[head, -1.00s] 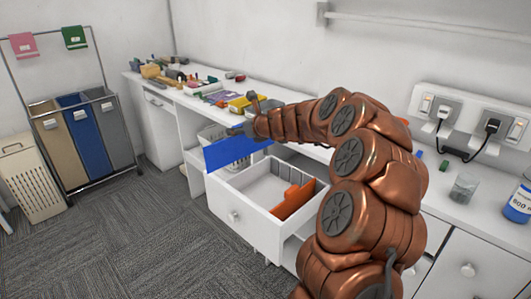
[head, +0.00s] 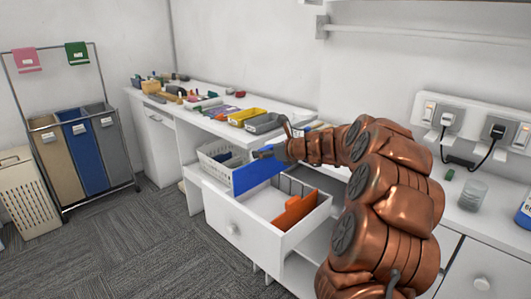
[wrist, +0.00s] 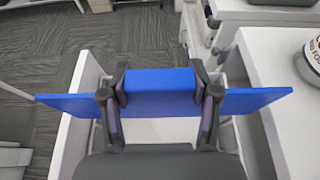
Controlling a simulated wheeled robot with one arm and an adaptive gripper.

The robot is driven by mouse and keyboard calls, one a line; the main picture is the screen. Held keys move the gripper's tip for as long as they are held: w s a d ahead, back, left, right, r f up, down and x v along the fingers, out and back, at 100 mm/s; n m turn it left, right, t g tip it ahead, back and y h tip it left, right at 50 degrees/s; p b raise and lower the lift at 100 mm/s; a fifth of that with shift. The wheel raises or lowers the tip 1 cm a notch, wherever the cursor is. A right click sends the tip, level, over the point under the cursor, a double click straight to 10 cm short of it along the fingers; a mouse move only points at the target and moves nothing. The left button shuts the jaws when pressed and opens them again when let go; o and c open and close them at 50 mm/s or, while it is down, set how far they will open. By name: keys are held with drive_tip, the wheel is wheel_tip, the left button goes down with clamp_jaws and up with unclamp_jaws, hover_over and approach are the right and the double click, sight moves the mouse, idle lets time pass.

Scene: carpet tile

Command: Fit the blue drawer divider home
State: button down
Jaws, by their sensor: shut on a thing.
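My gripper (head: 268,152) is shut on the blue divider (head: 256,175), holding its upper edge. The divider is a flat blue panel, upright in the head view. The open white drawer (head: 232,228) is below it. In the wrist view my two fingers (wrist: 160,82) grip a raised middle part of the divider (wrist: 62,103). There the divider lies across the drawer, its ends reaching past both side walls (wrist: 78,125) in the picture. It appears above the rims; its exact height is unclear. An orange divider (head: 297,211) stands inside the drawer, near the right end.
A white basket (head: 214,150) stands behind the drawer. The counter holds a yellow tray (head: 246,116), a grey tray (head: 264,123) and several small items. A glass (head: 472,192) stands at right. The hamper frame (head: 88,150) is at far left.

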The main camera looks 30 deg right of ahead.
sight(267, 166)
drive_tip(key=shift+r+p, duration=0.1)
drive_tip(key=shift+p, duration=0.45)
drive_tip(key=shift+f+b, duration=1.5)
drive_tip(key=shift+f, duration=1.45)
drive_tip(key=shift+p, duration=1.25)
wheel_tip(267, 166, down, 7)
drive_tip(key=b, duration=0.3)
idle(2.6)
